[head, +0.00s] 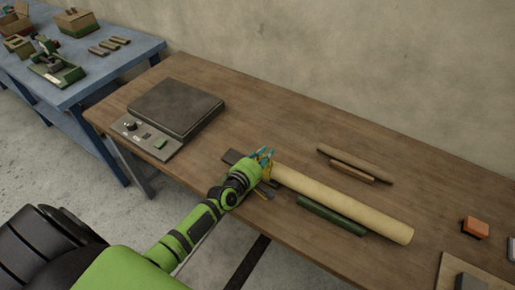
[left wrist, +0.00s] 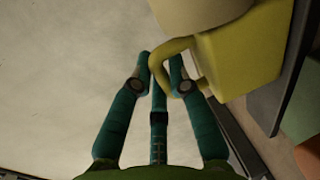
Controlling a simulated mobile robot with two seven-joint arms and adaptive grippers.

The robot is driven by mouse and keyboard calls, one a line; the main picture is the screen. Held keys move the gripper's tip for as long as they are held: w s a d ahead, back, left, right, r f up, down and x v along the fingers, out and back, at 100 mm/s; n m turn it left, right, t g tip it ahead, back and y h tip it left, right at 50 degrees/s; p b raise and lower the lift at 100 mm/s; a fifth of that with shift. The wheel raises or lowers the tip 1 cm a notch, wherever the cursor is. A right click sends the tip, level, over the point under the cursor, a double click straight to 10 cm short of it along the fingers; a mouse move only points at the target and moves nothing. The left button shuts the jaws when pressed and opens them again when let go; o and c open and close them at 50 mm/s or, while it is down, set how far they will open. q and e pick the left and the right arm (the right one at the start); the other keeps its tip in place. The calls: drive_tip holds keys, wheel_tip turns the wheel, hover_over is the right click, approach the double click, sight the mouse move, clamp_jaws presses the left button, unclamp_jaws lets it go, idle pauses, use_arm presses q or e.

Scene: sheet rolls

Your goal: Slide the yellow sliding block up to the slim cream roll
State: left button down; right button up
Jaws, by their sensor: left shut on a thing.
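The yellow sliding block (head: 267,173) sits at the left end of the long cream roll (head: 345,204), partly hidden by my left gripper (head: 265,154). In the left wrist view, my left gripper (left wrist: 160,62) is shut on the curved handle of the yellow block (left wrist: 240,55). The cream roll (left wrist: 200,12) shows right beside the block there; I cannot tell whether they touch. A dark strip (head: 232,157) lies by the block on the table. My right gripper is not in view.
A dark green roll (head: 332,215) lies in front of the cream roll, and two thin brown rolls (head: 356,163) lie behind it. A flat grey device (head: 175,108) stands at the left. An orange block (head: 475,227) is at the right. The wooden table (head: 270,120) is clear behind the gripper.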

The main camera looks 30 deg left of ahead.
use_arm(q)
drive_tip(key=shift+d, duration=0.15)
drive_tip(key=c, duration=1.4)
unclamp_jaws()
drive_tip(key=shift+s, duration=0.1)
drive_tip(key=v, duration=1.2)
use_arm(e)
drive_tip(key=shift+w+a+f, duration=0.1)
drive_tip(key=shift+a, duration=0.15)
